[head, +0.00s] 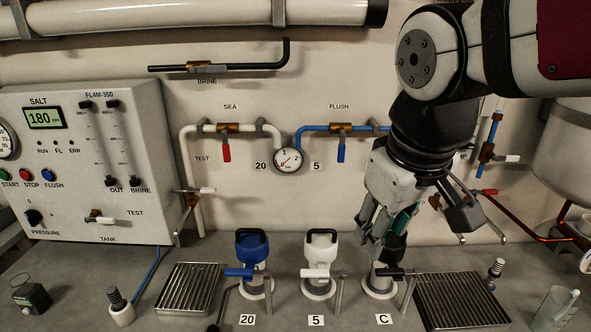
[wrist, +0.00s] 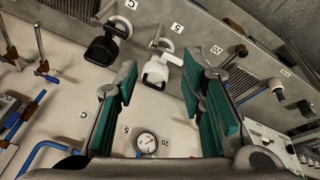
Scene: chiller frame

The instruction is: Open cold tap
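No tap in view carries the word cold. A black-topped tap marked C (head: 383,284) stands at the right of a row of three on the counter, with a dark lever (head: 398,272) at its front. My gripper (head: 418,236) hangs above and in front of it, hiding part of its top. In the wrist view the black tap (wrist: 101,50) lies beyond the left finger. The white tap marked 5 (wrist: 157,72) shows between the fingers. My gripper (wrist: 160,66) is open, its green pads wide apart with nothing held. I see no contact with any tap.
A blue tap marked 20 (head: 252,262) and the white tap (head: 320,258) stand to the left. Metal grates (head: 187,289) and (head: 462,301) flank the row. Wall pipes carry a red lever (head: 226,152) and a blue lever (head: 341,152). A control panel (head: 80,160) stands left.

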